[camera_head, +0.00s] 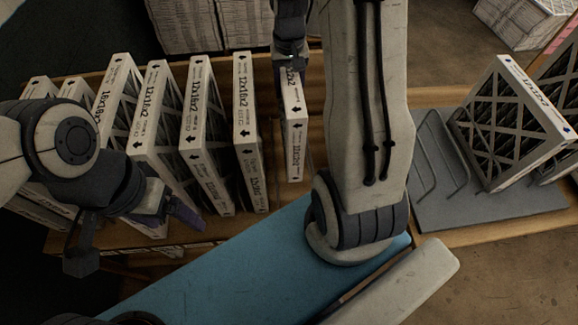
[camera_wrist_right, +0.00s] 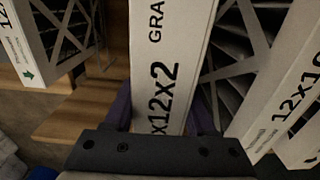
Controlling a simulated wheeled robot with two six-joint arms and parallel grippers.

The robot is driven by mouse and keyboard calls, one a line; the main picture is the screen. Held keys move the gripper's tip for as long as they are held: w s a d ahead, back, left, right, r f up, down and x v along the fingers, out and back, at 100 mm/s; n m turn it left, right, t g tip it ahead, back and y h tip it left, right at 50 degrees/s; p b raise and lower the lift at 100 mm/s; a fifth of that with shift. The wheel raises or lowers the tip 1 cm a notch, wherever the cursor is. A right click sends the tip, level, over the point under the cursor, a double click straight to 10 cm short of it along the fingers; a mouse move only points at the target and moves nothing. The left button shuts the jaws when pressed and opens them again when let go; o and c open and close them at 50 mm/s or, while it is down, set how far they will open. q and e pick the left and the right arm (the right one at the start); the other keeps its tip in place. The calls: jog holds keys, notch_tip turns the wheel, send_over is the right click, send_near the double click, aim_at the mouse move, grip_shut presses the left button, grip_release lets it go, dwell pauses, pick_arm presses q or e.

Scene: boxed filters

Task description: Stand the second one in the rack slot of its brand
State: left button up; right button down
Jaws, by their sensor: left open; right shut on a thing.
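My right gripper (camera_head: 290,62) is shut on a white-framed boxed filter (camera_head: 295,125), held upright by its upper end at the right end of a row of filters. In the right wrist view this filter (camera_wrist_right: 172,60) shows "x12x2" and "GRA" between the purple fingers; its full brand is not readable. My left gripper (camera_head: 178,208) is open and empty, in front of the row. The grey rack (camera_head: 430,212) with wire dividers is at the right. One filter (camera_head: 512,120) stands tilted in it, and another (camera_head: 562,85) shows partly behind.
Several filters (camera_head: 205,140) stand in a row on the wooden shelf (camera_head: 285,205) at the left. A blue surface (camera_head: 220,265) lies in front. Stacked boxes (camera_head: 200,22) are at the back. The rack's left wire slots look empty. My right arm hides the middle.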

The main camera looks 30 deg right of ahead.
notch_tip(320, 180, down, 10)
jog(key=p, duration=0.2)
jog(key=shift+f, duration=0.15)
jog(key=shift+a+f, duration=0.1)
jog(key=shift+c, duration=1.1)
grip_release()
